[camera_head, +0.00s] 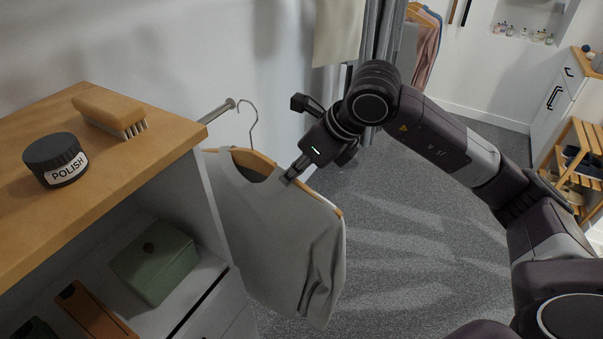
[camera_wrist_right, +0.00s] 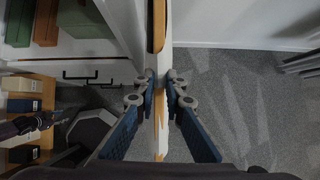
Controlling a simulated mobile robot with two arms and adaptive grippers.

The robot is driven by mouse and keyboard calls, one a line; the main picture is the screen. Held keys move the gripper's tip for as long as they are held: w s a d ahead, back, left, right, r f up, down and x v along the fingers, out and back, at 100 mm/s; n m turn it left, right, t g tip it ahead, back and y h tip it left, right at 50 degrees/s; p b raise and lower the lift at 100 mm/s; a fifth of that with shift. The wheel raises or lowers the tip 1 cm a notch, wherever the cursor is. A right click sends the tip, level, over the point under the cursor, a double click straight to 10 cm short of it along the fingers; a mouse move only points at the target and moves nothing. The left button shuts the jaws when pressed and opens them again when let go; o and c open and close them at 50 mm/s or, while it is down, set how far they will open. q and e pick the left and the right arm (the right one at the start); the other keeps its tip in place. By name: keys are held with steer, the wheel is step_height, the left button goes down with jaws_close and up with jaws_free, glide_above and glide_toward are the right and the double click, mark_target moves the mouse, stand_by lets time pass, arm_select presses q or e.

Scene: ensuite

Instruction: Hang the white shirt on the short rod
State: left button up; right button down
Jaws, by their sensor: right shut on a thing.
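The white shirt (camera_head: 285,235), greyish in this light, hangs from a wooden hanger (camera_head: 252,158) with a metal hook (camera_head: 253,118). My right gripper (camera_head: 291,177) is shut on the shirt and hanger at one shoulder. In the right wrist view the fingers (camera_wrist_right: 163,82) stand on either side of the pale cloth (camera_wrist_right: 161,110). The short rod (camera_head: 217,111) sticks out beside the cabinet. The hook is close to the rod's free end; I cannot tell whether they touch. A dark gripper, seemingly my left (camera_wrist_right: 50,121), shows small at the wrist view's left; its jaws are unclear.
A wooden-topped cabinet (camera_head: 180,128) stands at left, bearing a brush (camera_head: 108,110) and a polish tin (camera_head: 56,160). A green box (camera_head: 155,262) sits on its shelf. Other clothes (camera_head: 424,50) hang at the back. The grey carpet (camera_head: 420,250) is clear.

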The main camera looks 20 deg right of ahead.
mark_target(256, 164)
steer(key=shift+w+a+r, duration=0.1)
steer(key=shift+w+a, duration=0.5)
steer(key=shift+w, duration=0.2)
steer(key=shift+w+a+f, duration=0.1)
steer(key=shift+w+a, duration=0.45)
steer(key=shift+w, duration=0.3)
steer(key=shift+w+a+r, duration=0.1)
steer(key=shift+w+a, duration=0.5)
steer(key=shift+w, duration=0.2)
steer(key=shift+w+a+f+b, duration=0.45)
steer(key=shift+w+a+f, duration=0.05)
steer(key=shift+w, duration=0.25)
steer(key=shift+w+a+f+b, duration=0.4)
steer(key=shift+w+a+f, duration=0.1)
steer(key=shift+w, duration=0.2)
steer(key=shift+w+a+f+b, duration=0.1)
steer(key=shift+w+f+b, duration=0.05)
steer(key=shift+f+b, duration=0.45)
steer(key=shift+w+a+f+b, duration=0.1)
steer(key=shift+f+b, duration=0.35)
steer(key=shift+f, duration=0.15)
steer(key=c, duration=1.9)
jaws_free()
steer(key=shift+f, duration=0.1)
steer(key=shift+c, duration=0.2)
steer(key=shift+s, duration=0.1)
